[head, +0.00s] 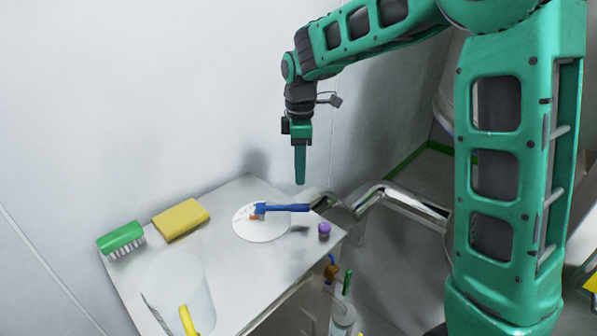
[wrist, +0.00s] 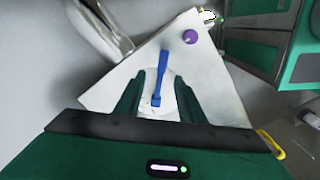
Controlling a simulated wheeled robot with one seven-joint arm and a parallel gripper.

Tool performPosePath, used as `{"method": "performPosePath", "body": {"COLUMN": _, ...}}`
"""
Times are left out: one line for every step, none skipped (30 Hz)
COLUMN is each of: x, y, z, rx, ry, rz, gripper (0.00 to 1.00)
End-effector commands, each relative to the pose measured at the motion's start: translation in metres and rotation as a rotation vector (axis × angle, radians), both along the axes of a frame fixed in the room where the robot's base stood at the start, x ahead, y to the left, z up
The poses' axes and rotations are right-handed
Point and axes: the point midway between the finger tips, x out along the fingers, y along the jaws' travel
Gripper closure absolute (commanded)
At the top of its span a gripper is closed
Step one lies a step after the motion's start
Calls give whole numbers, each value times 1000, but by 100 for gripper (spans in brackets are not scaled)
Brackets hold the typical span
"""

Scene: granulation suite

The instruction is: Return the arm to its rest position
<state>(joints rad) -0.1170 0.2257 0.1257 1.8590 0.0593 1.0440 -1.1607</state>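My gripper (head: 300,165) points straight down above the right part of the small steel table (head: 215,262), clear of everything on it. In the wrist view my gripper (wrist: 160,85) has its two dark green fingers spread apart with nothing between them. Below it, a blue-handled tool (head: 285,208) lies with its head on a white round disc (head: 262,228). The tool also shows in the wrist view (wrist: 164,66), seen between the fingers but lower down. My green arm reaches in from the upper right, bent at the elbow.
A green brush (head: 121,238) and a yellow sponge (head: 181,219) lie at the table's left. A clear container (head: 178,285) with a yellow handle stands in front. A purple-capped item (head: 324,230) sits near the right edge. A bent steel pipe (head: 400,197) runs right of the table. A wall stands behind.

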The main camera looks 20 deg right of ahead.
Motion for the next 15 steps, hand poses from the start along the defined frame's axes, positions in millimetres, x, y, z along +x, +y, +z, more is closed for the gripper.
{"method": "performPosePath", "body": {"x": 0, "y": 0, "z": 0, "rx": 0, "ry": 0, "rz": 0, "gripper": 64}}
{"method": "performPosePath", "body": {"x": 0, "y": 0, "z": 0, "rx": 0, "ry": 0, "rz": 0, "gripper": 64}}
{"method": "performPosePath", "body": {"x": 0, "y": 0, "z": 0, "rx": 0, "ry": 0, "rz": -2, "gripper": 64}}
{"method": "performPosePath", "body": {"x": -1, "y": -1, "z": 0, "rx": -1, "ry": -1, "rz": -6, "gripper": 64}}
{"method": "performPosePath", "body": {"x": -2, "y": -3, "z": 1, "rx": -2, "ry": -1, "rz": -14, "gripper": 64}}
{"method": "performPosePath", "body": {"x": -5, "y": -8, "z": 2, "rx": -4, "ry": -1, "rz": -32, "gripper": 64}}
{"method": "performPosePath", "body": {"x": -7, "y": -13, "z": 3, "rx": -7, "ry": -3, "rz": -53, "gripper": 64}}
{"method": "performPosePath", "body": {"x": -11, "y": -19, "z": 5, "rx": -9, "ry": -4, "rz": -81, "gripper": 64}}
{"method": "performPosePath", "body": {"x": -17, "y": -29, "z": 8, "rx": -14, "ry": -5, "rz": -128, "gripper": 64}}
{"method": "performPosePath", "body": {"x": -23, "y": -38, "z": 10, "rx": -19, "ry": -7, "rz": -170, "gripper": 64}}
{"method": "performPosePath", "body": {"x": -30, "y": -48, "z": 12, "rx": -23, "ry": -8, "rz": -216, "gripper": 64}}
{"method": "performPosePath", "body": {"x": -40, "y": -62, "z": 16, "rx": -29, "ry": -10, "rz": -285, "gripper": 64}}
{"method": "performPosePath", "body": {"x": -49, "y": -73, "z": 18, "rx": -32, "ry": -12, "rz": -340, "gripper": 64}}
{"method": "performPosePath", "body": {"x": -58, "y": -83, "z": 20, "rx": -37, "ry": -13, "rz": -396, "gripper": 64}}
{"method": "performPosePath", "body": {"x": -69, "y": -96, "z": 22, "rx": -40, "ry": -15, "rz": -469, "gripper": 64}}
